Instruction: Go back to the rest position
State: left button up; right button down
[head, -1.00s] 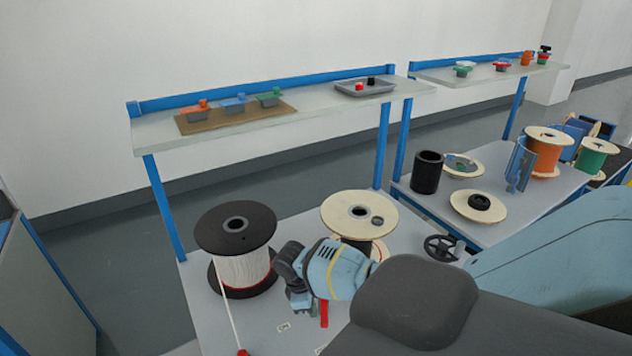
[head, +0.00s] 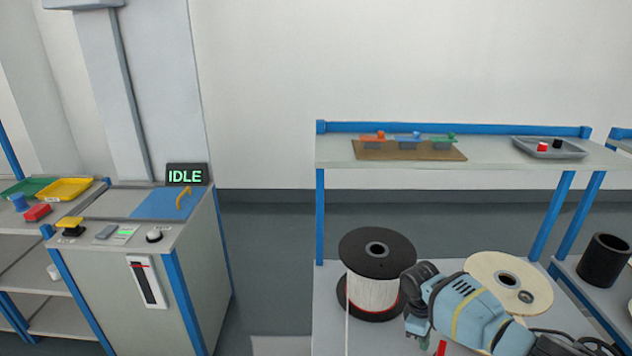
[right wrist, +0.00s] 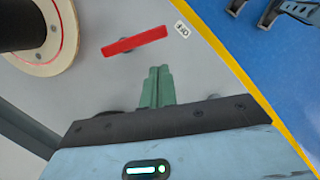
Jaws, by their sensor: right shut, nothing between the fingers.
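My right gripper (head: 418,338) shows in the head view at the lower middle, its arm coming in from the right over the table. In the right wrist view its green fingers (right wrist: 158,82) are together with nothing between them. The fingers point at a grey surface with a red bar (right wrist: 135,41) beyond the tips, apart from them. My left gripper is in neither view.
A black-flanged spool of white cable (head: 375,290) stands just left of my right gripper; a wooden-flanged spool (head: 480,262) is behind my arm. A shelf (head: 485,153) runs above. A grey cabinet (head: 100,280) with an IDLE display (head: 186,174) stands left. Floor shows between.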

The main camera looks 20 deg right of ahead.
jog(key=s+a+f, duration=0.1)
jog(key=a+f, duration=0.2)
jog(key=s+a+f+t, duration=0.1)
jog(key=a+f, duration=0.1)
jog(key=a, duration=0.1)
jog(key=s+a+f+t+y, duration=0.1)
jog(key=s+a+f, duration=0.1)
jog(key=a+f, duration=0.1)
jog(key=shift+a+f+n, duration=0.15)
jog(key=shift+f+n, duration=0.15)
jog(key=s+a+f+m+t+y, duration=0.3)
jog(key=s+a+t, duration=0.3)
jog(key=s+a, duration=0.6)
jog(key=s+r+m+t, duration=0.2)
jog(key=s+r+t, duration=0.1)
jog(key=s+r, duration=0.3)
jog(key=shift+s+a+r+m+t+h, duration=0.3)
jog(key=shift+s+a+r+t, duration=0.1)
jog(key=shift+s, duration=0.15)
jog(key=shift+s+f, duration=0.1)
